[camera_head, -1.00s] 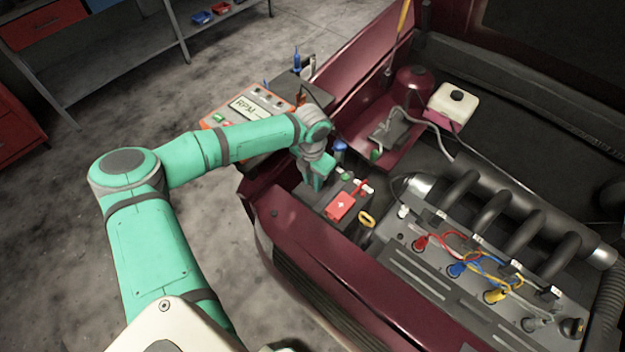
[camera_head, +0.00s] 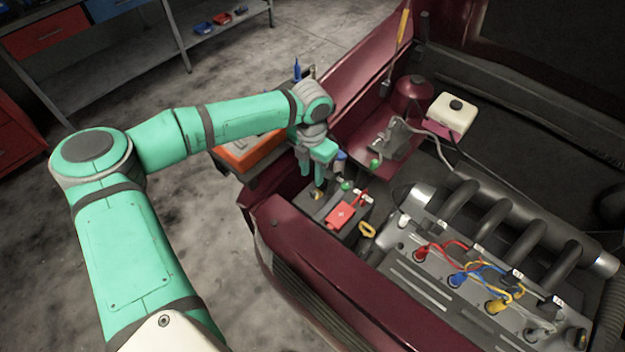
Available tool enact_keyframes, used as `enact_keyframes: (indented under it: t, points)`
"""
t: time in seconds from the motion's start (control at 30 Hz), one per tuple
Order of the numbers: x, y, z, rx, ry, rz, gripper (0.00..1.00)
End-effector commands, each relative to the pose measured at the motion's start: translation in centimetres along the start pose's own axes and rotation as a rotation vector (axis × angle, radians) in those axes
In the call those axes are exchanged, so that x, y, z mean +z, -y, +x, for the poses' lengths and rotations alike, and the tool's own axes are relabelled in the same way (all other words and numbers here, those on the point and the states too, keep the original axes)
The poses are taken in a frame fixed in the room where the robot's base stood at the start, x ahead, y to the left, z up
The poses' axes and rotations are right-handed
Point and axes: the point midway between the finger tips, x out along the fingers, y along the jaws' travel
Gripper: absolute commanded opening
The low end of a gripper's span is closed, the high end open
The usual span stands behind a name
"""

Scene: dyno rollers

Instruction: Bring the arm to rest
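My gripper (camera_head: 318,172) is at the end of my green arm, over the left front part of the engine bay. It points down above the dark battery (camera_head: 327,207), near its left end. Its two green fingers look spread apart, with a gap between them and nothing seen held. A small brass-coloured post shows just below the fingertips; I cannot tell whether they touch it. A red cover with a white cross (camera_head: 342,214) lies on the battery to the right of the gripper.
The dark red car body (camera_head: 300,258) surrounds the bay. The engine (camera_head: 440,275) with red, blue and yellow leads (camera_head: 458,279) is at right. A white reservoir (camera_head: 451,116) stands behind. An orange-edged box (camera_head: 248,152) is partly hidden behind my arm. Open floor (camera_head: 215,225) lies left.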

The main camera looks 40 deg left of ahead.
Motion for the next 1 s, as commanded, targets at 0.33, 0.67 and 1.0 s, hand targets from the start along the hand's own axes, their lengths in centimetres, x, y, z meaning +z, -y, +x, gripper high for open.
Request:
enact_keyframes:
  t: [0.33, 0.67, 1.0]
  points:
    - [0.0, 0.0, -1.2, 0.0, 0.0, 0.0, 0.31]
    - [0.0, 0.0, -1.2, 0.0, 0.0, 0.0, 0.31]
    - [3.4, 8.8, -0.2, -0.182, 0.072, 0.072, 0.31]
